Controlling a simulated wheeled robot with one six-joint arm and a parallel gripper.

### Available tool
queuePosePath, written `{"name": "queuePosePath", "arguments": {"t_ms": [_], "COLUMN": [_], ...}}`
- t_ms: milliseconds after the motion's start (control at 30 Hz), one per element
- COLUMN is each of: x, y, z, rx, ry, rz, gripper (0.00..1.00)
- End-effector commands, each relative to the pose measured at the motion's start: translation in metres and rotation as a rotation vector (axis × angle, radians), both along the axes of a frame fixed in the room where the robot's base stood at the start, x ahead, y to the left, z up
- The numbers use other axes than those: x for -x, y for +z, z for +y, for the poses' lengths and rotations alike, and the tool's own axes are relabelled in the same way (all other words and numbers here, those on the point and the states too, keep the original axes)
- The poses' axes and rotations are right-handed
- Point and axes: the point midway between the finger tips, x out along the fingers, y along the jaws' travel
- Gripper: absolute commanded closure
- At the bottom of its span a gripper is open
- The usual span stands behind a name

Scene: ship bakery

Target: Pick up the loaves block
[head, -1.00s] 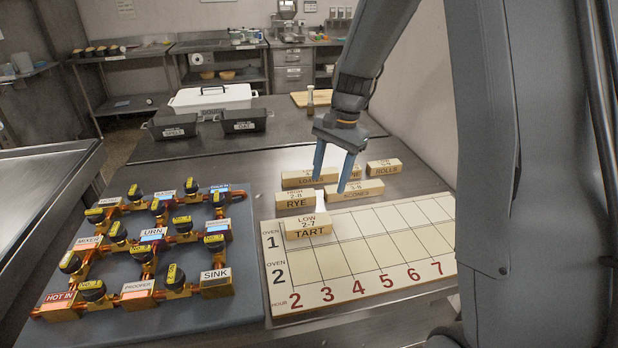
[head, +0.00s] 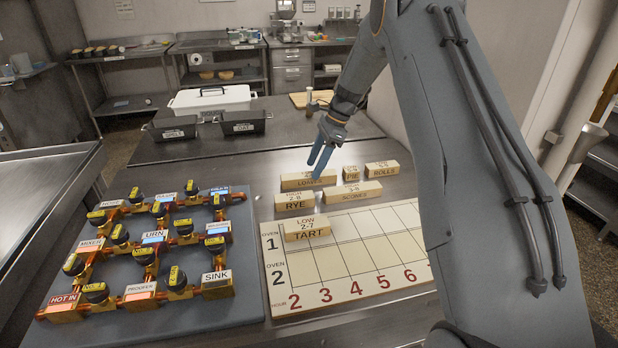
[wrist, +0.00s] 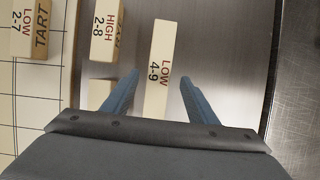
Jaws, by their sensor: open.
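The loaves block (head: 296,182) is a long pale wooden block at the back left of the block group, behind the rye block (head: 294,201). Its label is partly hidden by my gripper. In the wrist view the loaves block (wrist: 157,50) reads LOW 4-9 and runs lengthwise up the picture. My gripper (head: 318,163) is open over the block. In the wrist view my gripper's (wrist: 160,78) two blue fingers lie one on each side of the block's near part, with a gap on both sides. How far down the fingertips reach, I cannot tell.
Pie (head: 351,174), rolls (head: 382,169) and scones (head: 347,194) blocks stand to the right. The tart block (head: 307,229) sits on the schedule board (head: 370,255). A pipe-and-valve panel (head: 150,255) is at left. Dark tins (head: 242,122) and a white container (head: 210,98) stand behind.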

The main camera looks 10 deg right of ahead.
Motion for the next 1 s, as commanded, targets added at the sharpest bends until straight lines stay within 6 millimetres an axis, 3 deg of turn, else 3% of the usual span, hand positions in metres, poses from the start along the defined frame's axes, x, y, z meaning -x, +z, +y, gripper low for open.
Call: {"name": "queuePosePath", "arguments": {"t_ms": [300, 533, 567, 833, 1000], "x": [0.002, 0.002, 0.002, 0.002, 0.001], "y": [-0.032, -0.035, -0.035, -0.034, -0.034], "z": [0.014, 0.015, 0.015, 0.015, 0.015], "rx": [0.001, 0.001, 0.001, 0.001, 0.001], "ry": [0.001, 0.001, 0.001, 0.001, 0.002], "rz": [0.001, 0.000, 0.000, 0.000, -0.001], "gripper": [0.47, 0.47, 0.49, 0.94, 0.95]}}
